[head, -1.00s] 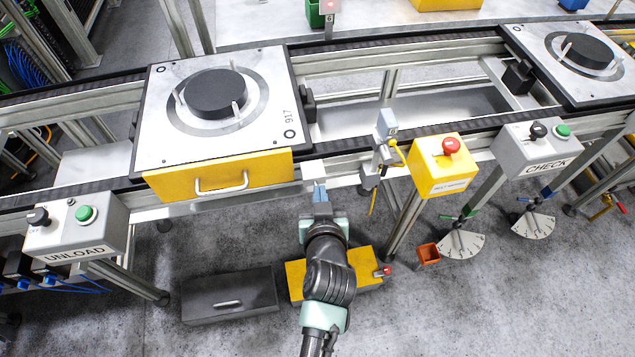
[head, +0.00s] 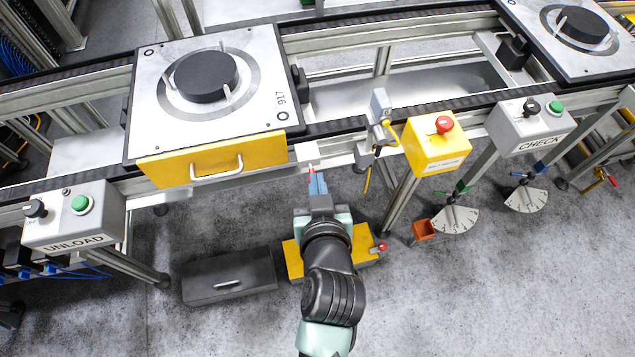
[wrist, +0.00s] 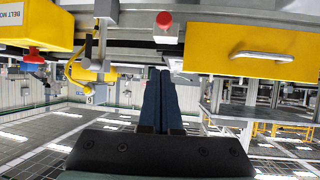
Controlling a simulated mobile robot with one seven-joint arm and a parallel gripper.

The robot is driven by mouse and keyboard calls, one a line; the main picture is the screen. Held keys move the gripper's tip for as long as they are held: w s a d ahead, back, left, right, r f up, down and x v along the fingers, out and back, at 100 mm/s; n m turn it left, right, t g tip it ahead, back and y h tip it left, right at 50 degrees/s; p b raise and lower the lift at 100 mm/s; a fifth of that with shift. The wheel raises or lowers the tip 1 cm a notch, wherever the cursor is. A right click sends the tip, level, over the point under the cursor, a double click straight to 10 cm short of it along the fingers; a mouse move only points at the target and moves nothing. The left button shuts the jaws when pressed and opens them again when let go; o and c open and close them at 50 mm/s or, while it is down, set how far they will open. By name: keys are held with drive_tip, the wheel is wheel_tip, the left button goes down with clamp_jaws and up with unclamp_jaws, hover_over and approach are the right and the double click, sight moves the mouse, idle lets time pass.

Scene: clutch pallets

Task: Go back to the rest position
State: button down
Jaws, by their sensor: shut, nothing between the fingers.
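My gripper (head: 316,183) is at the centre of the head view, just in front of the conveyor's near rail and right of the yellow drawer (head: 192,166). Its two blue fingers are together with nothing between them; they also show in the wrist view (wrist: 159,100). A small red thing (wrist: 164,19) shows just beyond the fingertips in the wrist view. My arm hides part of a yellow box (head: 293,260) on the floor.
Pallet 917 (head: 258,110) sits on the conveyor above the drawer. The yellow red-button box (head: 436,152) and CHECK box (head: 528,128) stand right, the UNLOAD box (head: 73,220) left. A dark grey case (head: 228,277) lies on the floor.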

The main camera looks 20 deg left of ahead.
drive_tip(key=w+d+r+m+t+h, duration=0.1)
drive_tip(key=w+d+r+t, duration=0.15)
drive_tip(key=r, duration=0.75)
drive_tip(key=w+d+r+t, duration=0.1)
drive_tip(key=w+r+t, duration=0.2)
drive_tip(key=r, duration=0.7)
drive_tip(key=w+d+r+m+t+h, duration=0.1)
drive_tip(key=w+d+r+t, duration=0.15)
drive_tip(key=r, duration=0.75)
drive_tip(key=s+d+r+m+t+h, duration=0.1)
drive_tip(key=s+r+t, duration=0.3)
drive_tip(key=r, duration=0.9)
drive_tip(key=s+d+r+m+t+h, duration=0.2)
drive_tip(key=s+d+r+t, duration=0.2)
drive_tip(key=r, duration=0.9)
drive_tip(key=s, duration=0.2)
drive_tip(key=shift+s, duration=0.35)
